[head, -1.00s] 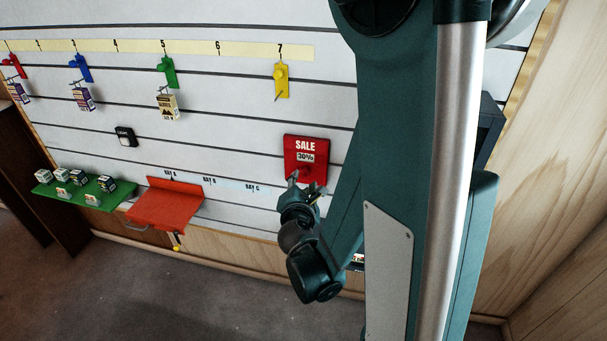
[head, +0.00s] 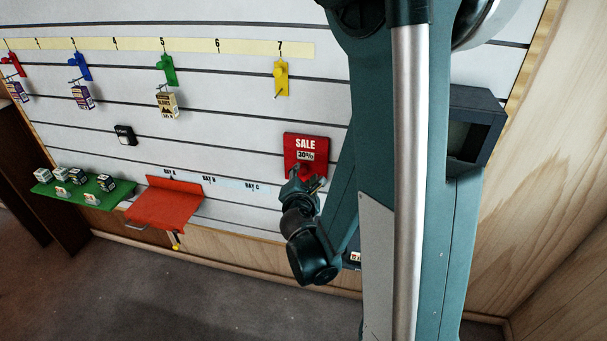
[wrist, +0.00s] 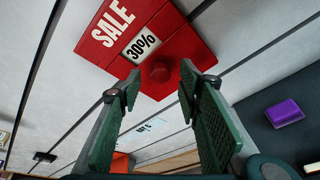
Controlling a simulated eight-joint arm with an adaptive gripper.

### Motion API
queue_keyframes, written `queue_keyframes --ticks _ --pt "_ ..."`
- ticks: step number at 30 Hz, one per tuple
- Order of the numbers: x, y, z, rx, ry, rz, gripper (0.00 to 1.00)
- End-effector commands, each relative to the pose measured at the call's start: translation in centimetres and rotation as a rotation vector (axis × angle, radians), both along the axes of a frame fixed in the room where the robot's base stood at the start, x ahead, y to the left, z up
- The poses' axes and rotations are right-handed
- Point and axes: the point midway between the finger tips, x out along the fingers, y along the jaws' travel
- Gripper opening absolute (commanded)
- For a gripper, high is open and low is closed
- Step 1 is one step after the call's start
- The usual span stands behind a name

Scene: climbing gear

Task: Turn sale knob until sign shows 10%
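The red sale sign (head: 320,147) is on the slatted wall and its window reads 30%. It also shows at the top of the wrist view (wrist: 178,38), tilted. The round red sale knob (wrist: 159,71) sticks out below the 30% window. My gripper (wrist: 160,84) is open, with its green fingers on either side of the knob in the wrist view and a gap to each side. In the head view my gripper (head: 307,181) is at the lower part of the sign and hides the knob there.
A red shelf (head: 165,207) and a green shelf (head: 75,205) with several small boxes are at the lower left. A yellow hook (head: 281,78) is above the sign. A dark open box (head: 483,100) is at the right. A purple item (wrist: 285,113) lies at the right in the wrist view.

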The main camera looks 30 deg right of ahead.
Motion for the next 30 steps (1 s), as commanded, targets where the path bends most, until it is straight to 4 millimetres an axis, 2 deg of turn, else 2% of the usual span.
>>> queue_keyframes --ticks 9,20,21,27,30 --pt "2.3 -1.6 -0.8 0.000 0.000 0.000 0.35" --pt "2.6 -1.8 -0.9 0.000 0.000 0.000 0.35" --pt "2.6 -1.8 -0.9 0.000 0.000 0.000 0.33" --pt "2.6 -1.8 -0.9 0.000 0.000 0.000 0.08" --pt "2.6 -1.8 -0.9 0.001 -0.001 0.000 0.08"
